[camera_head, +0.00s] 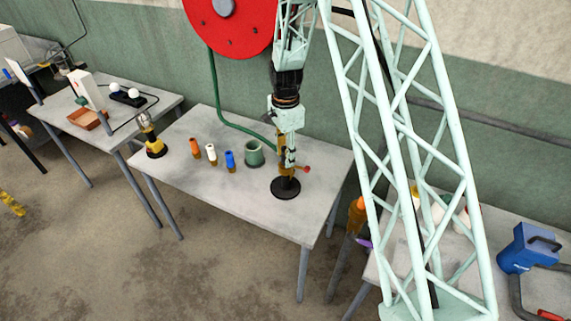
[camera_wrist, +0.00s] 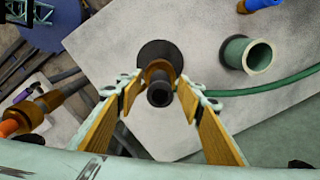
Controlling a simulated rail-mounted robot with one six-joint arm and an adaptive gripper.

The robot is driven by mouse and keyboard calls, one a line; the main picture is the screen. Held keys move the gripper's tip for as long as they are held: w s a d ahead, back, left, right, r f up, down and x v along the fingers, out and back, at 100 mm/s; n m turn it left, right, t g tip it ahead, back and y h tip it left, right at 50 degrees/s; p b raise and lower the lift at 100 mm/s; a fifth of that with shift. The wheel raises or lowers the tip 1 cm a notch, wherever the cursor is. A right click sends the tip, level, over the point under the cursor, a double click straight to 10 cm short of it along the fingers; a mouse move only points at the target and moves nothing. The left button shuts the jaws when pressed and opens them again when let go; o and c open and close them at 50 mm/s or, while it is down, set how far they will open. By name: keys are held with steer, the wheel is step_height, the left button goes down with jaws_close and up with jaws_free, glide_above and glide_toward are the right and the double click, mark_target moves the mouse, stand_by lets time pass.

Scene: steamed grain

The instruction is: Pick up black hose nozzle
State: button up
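The black hose nozzle (camera_wrist: 159,94) points up at the wrist camera, with a brass-coloured ring (camera_wrist: 160,67) just beyond it. It appears to be above a round black disc (camera_wrist: 150,52) on the table; the disc also shows in the head view (camera_head: 286,188). My gripper (camera_wrist: 160,92) points down with its two yellow-padded fingers on either side of the nozzle. The fingers are open, with a visible gap on each side. In the head view, my gripper (camera_head: 288,167) is right over the disc and hides most of the nozzle.
Orange (camera_head: 195,148), white (camera_head: 211,153) and blue (camera_head: 230,160) nozzles stand left of a green cup (camera_head: 254,153). The table's front (camera_head: 230,195) is clear.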

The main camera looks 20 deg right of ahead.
mark_target(285, 148)
steer(key=shift+c, duration=0.9)
steer(key=c, duration=0.8)
steer(key=shift+r, duration=0.1)
steer(key=shift+c, duration=0.2)
steer(key=shift+r, duration=1.6)
steer(key=s+r+b, duration=0.1)
steer(key=s+b, duration=0.1)
steer(key=s, duration=1.4)
steer(key=shift+r, duration=0.3)
